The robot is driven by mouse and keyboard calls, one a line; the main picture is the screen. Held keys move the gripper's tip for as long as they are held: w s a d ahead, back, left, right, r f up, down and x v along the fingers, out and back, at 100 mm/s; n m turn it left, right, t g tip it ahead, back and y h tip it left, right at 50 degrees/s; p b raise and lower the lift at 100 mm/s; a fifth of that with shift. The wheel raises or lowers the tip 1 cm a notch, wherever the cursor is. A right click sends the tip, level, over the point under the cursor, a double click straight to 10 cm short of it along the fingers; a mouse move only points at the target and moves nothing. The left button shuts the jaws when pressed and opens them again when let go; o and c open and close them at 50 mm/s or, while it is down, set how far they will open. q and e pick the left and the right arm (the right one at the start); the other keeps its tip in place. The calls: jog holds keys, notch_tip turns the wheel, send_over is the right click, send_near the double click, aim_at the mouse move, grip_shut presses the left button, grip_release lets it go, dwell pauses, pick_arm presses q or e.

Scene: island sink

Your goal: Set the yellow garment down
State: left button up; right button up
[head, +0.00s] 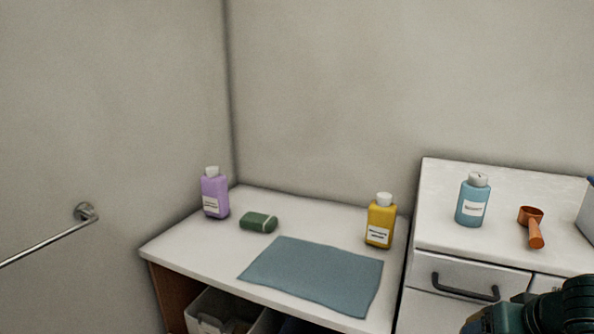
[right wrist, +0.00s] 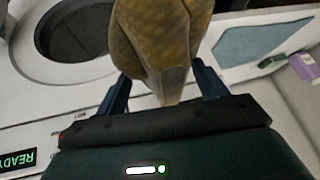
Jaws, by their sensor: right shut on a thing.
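The yellow garment (right wrist: 160,40) hangs bunched between the fingers of my right gripper (right wrist: 163,88) in the right wrist view. Its lower end narrows to a fold between the fingers, and its upper part runs out of the frame. The gripper is in front of the drawer unit there. My left gripper is in neither view.
A blue-grey cloth (head: 315,277) lies flat on the white counter (head: 190,248), with a purple bottle (head: 214,195), green soap bar (head: 258,222) and yellow bottle (head: 380,222) around it. A blue bottle (head: 473,203) and orange scoop (head: 533,228) stand right. A round dark opening (right wrist: 80,32) shows left.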

jog(key=shift+s+d+f, duration=0.15)
jog(key=shift+s+d, duration=0.1)
jog(key=shift+d, duration=0.1)
jog(key=shift+s+d+f+m, duration=0.15)
jog(key=shift+s+f+m, duration=0.15)
jog(key=shift+f, duration=0.1)
jog(key=shift+d, duration=0.1)
jog(key=shift+f, duration=0.1)
jog(key=shift+s+a+f, duration=0.15)
jog(key=shift+a+f, duration=0.35)
jog(key=shift+a, duration=0.15)
jog(key=shift+a+f, duration=0.2)
jog(key=shift+a, duration=0.25)
jog(key=a+n, duration=0.1)
jog(key=a, duration=0.4)
jog(key=a+n+y, duration=0.1)
jog(key=a+n, duration=0.1)
jog(key=a, duration=0.3)
jog(key=w+a+n+y, duration=0.1)
jog(key=a, duration=0.3)
jog(key=shift+w+a+f+n, duration=0.1)
jog(key=shift+a+f+n, duration=0.05)
jog(key=shift+a+n, duration=0.2)
jog(key=r, duration=0.4)
jog(key=shift+w+a+r, duration=0.2)
jog(key=shift+a+r, duration=0.1)
jog(key=shift+r, duration=0.1)
